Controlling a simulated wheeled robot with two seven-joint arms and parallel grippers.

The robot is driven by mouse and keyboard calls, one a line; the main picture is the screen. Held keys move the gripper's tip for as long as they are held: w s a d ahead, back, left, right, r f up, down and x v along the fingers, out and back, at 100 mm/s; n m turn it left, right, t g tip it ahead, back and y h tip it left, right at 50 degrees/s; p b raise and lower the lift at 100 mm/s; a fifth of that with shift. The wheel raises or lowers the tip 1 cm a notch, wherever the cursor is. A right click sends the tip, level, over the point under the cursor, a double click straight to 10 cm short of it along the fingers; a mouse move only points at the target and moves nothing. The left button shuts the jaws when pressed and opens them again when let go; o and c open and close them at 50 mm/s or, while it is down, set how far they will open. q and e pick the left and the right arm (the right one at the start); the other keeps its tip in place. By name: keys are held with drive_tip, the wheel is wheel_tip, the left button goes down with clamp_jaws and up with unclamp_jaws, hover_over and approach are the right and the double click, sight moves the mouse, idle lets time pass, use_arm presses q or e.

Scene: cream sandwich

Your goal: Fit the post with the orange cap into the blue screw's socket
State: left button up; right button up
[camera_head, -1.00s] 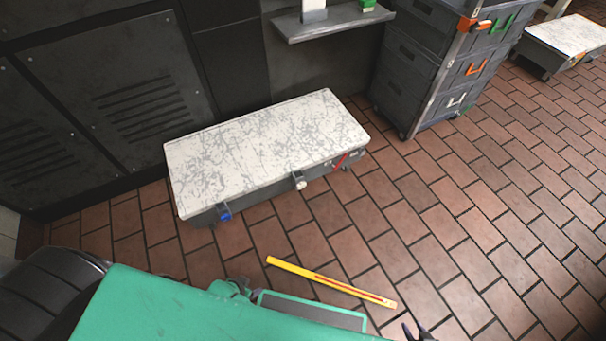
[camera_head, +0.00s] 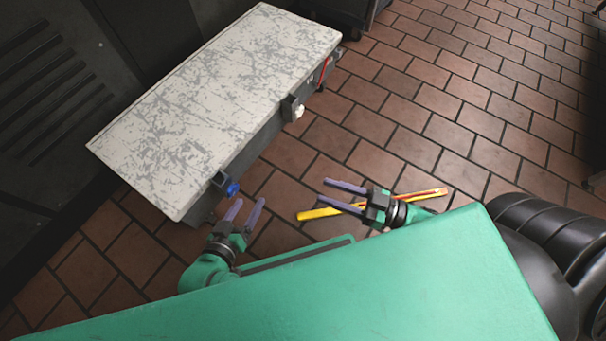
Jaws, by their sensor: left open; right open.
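A blue screw-like part (camera_head: 232,189) sticks out of a dark bracket at the near left of the low white-topped bench's front side. Its socket is too small to make out. I cannot pick out a post with an orange cap. My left gripper (camera_head: 249,204) is open and empty, just below and right of the blue part in the picture, apart from it. My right gripper (camera_head: 325,190) is open and empty, further right, over the floor near a yellow stick.
The low bench (camera_head: 225,90) has a scratched, bare white top. A white knob (camera_head: 299,111) and a red part (camera_head: 324,72) are on its front side. The yellow stick (camera_head: 318,213) with red marks lies on the brick floor. Dark vented cabinets (camera_head: 50,90) stand left. Floor right is clear.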

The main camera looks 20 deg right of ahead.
drive_tip(key=b+x, duration=0.2)
drive_tip(key=x, duration=0.3)
drive_tip(key=shift+w+a+r, duration=0.1)
drive_tip(key=shift+w, duration=0.1)
clamp_jaws()
idle(1.0)
unclamp_jaws()
